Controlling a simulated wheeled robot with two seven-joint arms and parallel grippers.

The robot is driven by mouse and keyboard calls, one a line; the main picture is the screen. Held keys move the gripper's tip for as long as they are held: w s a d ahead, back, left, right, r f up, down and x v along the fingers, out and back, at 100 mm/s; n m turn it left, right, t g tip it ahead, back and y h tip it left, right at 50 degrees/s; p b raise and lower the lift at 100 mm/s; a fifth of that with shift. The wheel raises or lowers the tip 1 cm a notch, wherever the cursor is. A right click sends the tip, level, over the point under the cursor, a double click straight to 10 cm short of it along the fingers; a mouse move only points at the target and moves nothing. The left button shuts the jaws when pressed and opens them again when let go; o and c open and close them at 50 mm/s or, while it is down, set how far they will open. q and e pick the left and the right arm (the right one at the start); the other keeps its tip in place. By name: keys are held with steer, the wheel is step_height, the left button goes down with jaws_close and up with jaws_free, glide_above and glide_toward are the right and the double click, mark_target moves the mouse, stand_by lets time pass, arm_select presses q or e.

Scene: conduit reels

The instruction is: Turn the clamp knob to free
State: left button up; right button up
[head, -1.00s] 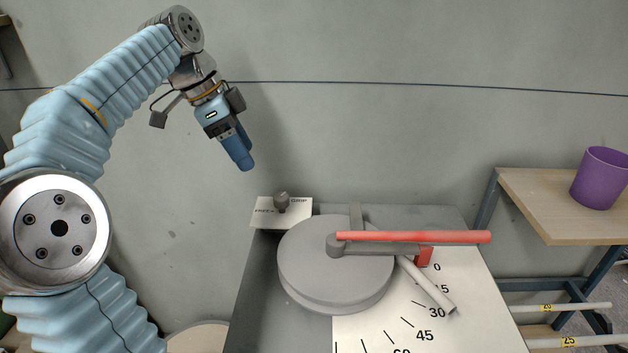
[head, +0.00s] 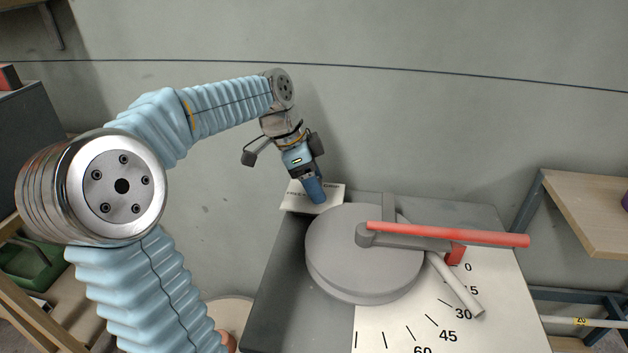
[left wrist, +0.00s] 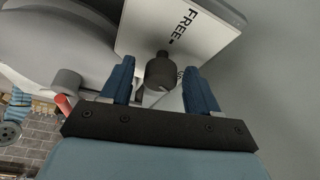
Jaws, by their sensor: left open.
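The clamp knob (left wrist: 160,72) is a small dark knob on a white label plate (left wrist: 135,40) printed FREE. In the left wrist view it sits between the two blue fingers of my left gripper (left wrist: 160,85), with a gap on either side. My left gripper is open. In the head view my left gripper (head: 316,198) hangs over the white plate (head: 334,194) and hides the knob. My right gripper is not in view.
Just right of the plate stands a grey round bender wheel (head: 340,250) with a red-handled lever (head: 450,235). A white conduit (head: 455,285) lies beside a degree scale (head: 430,325). A wooden shelf (head: 585,212) stands at the right.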

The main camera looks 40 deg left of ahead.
arm_select(q)
steer(key=shift+c, duration=0.2)
steer(key=c, duration=1)
